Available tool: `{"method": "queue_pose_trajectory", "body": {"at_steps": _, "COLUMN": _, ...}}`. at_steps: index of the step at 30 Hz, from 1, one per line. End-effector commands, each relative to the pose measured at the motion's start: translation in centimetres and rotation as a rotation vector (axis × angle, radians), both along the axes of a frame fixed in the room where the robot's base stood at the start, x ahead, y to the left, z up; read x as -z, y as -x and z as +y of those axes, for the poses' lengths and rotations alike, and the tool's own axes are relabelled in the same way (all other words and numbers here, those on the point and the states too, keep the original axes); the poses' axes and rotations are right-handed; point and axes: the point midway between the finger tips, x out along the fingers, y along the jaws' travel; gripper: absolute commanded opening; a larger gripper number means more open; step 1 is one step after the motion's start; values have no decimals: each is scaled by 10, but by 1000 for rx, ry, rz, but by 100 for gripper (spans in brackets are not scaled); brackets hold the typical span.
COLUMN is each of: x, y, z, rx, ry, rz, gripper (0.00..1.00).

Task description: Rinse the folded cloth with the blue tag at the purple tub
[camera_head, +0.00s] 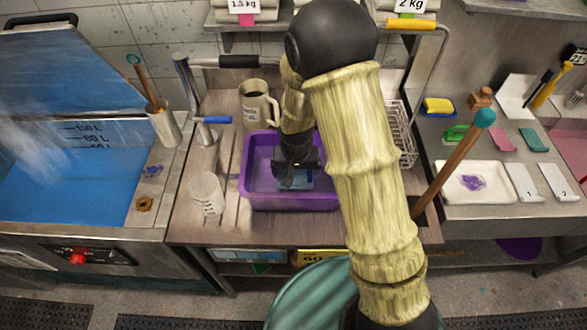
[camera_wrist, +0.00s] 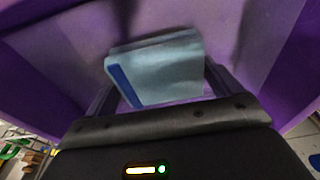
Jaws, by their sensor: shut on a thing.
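The purple tub (camera_head: 246,190) stands on the counter in the middle of the head view. Its purple wall (camera_wrist: 288,75) fills most of the wrist view. My gripper (camera_head: 294,180) is down inside the tub, shut on the folded cloth. The cloth (camera_wrist: 160,68) is pale blue-grey with a darker blue strip, the blue tag (camera_wrist: 124,86), along its left edge. In the head view only a small part of the cloth (camera_head: 300,181) shows below my gripper. I cannot tell whether the cloth touches the tub's floor.
A metal jug (camera_head: 254,108) stands behind the tub and a clear beaker (camera_head: 206,194) at its left. A tap with a blue lever (camera_head: 216,119) is at the back left. A blue vat (camera_head: 70,175) lies far left. A wire rack (camera_head: 406,135) stands right, partly behind my arm.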

Motion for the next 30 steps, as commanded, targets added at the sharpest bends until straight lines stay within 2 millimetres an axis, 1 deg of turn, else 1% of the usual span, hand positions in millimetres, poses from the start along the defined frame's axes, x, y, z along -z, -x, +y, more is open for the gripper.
{"method": "queue_pose_trajectory", "body": {"at_steps": 5, "x": 0, "y": 3, "z": -3, "rx": -1, "ry": -1, "rz": -2, "gripper": 61}}
{"method": "queue_pose_trajectory", "body": {"at_steps": 14, "x": -1, "y": 3, "z": -3, "rx": -1, "ry": -1, "rz": -2, "gripper": 61}}
{"method": "queue_pose_trajectory", "body": {"at_steps": 30, "x": 0, "y": -9, "z": 9, "rx": -1, "ry": -1, "rz": -1, "gripper": 61}}
